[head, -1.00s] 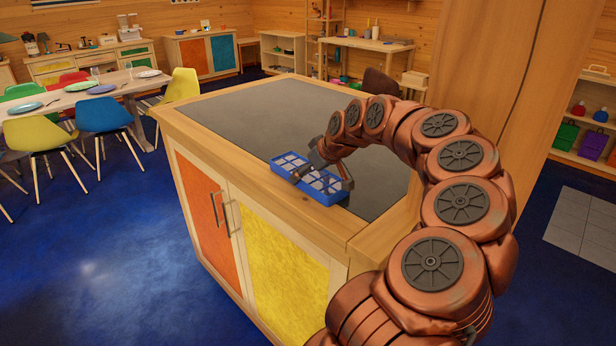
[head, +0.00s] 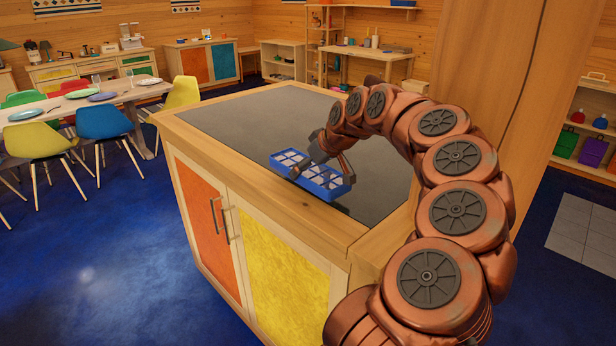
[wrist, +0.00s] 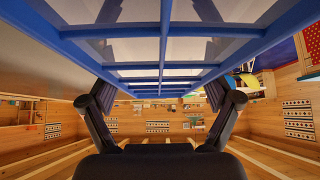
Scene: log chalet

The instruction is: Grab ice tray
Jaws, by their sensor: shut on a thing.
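The ice tray (head: 323,190) is a blue tray with pale square compartments. In the head view it is at the near edge of the dark counter top, and it looks lifted a little off it. My gripper (head: 320,173) is shut on the tray, with its fingers across the tray's sides. In the wrist view the ice tray (wrist: 165,50) fills the upper middle, and the fingers of my gripper (wrist: 160,98) reach it from both sides. The fingertips are partly hidden by the tray.
The wooden counter (head: 200,143) has orange and yellow doors, and its dark top (head: 270,112) is otherwise clear. A tall wooden panel (head: 490,70) stands to the right. A dining table (head: 130,93) with coloured chairs is at the far left. Blue floor (head: 100,250) lies open at the front left.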

